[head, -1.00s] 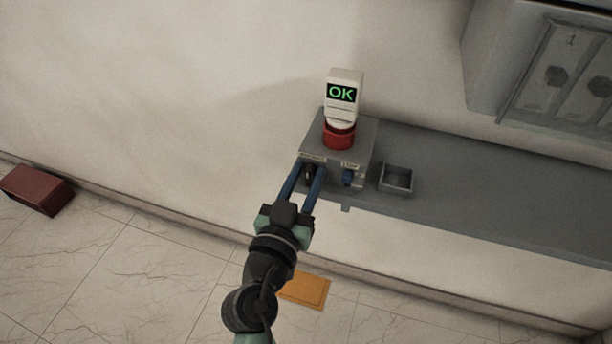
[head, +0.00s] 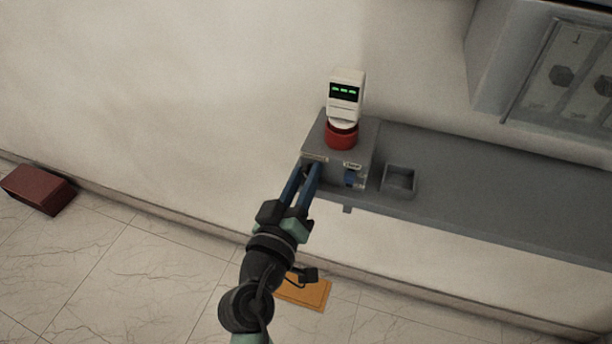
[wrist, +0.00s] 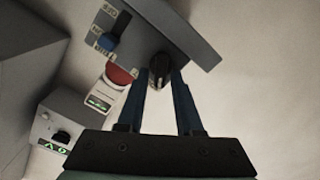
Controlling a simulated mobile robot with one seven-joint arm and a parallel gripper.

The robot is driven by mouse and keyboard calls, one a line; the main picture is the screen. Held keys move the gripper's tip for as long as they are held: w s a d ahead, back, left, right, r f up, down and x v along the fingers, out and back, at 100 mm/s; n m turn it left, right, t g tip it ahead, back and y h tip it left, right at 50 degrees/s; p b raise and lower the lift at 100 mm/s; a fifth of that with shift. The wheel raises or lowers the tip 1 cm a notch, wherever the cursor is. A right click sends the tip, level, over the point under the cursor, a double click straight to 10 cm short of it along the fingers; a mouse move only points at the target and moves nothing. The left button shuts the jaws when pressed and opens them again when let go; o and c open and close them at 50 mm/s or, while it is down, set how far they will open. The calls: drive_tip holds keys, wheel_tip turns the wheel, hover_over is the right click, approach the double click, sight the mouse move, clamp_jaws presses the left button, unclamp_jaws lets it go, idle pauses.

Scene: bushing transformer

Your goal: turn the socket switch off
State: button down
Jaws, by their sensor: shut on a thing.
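A grey socket box (head: 347,135) stands on the wall shelf. A red round socket (head: 340,136) is on top of it, with a white tester (head: 346,90) above showing green dashes. The box front carries a black knob, seen in the wrist view (wrist: 160,70), and a blue knob (head: 350,178) to its right in the head view. The blue knob also shows in the wrist view (wrist: 118,40). My gripper (head: 311,170) has its two blue fingers shut on the black knob. The fingers mostly hide that knob in the head view.
The grey shelf (head: 480,190) runs to the right and holds a small open tray (head: 399,180) beside the box. A grey cabinet (head: 510,50) hangs at upper right. A dark red box (head: 38,190) and an orange plate (head: 304,292) lie on the floor.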

drive_tip(key=n, duration=0.3)
drive_tip(key=n+p, duration=0.1)
drive_tip(key=n, duration=0.3)
drive_tip(key=f+n+p, duration=0.1)
drive_tip(key=n, duration=0.2)
drive_tip(key=shift+a+n, duration=0.2)
drive_tip(key=shift+n, duration=0.2)
idle(0.4)
drive_tip(key=c, duration=0.8)
unclamp_jaws()
drive_tip(key=shift+c, duration=0.2)
drive_tip(key=v, duration=1.3)
drive_tip(key=shift+b, duration=0.35)
drive_tip(key=shift+w+r, duration=0.1)
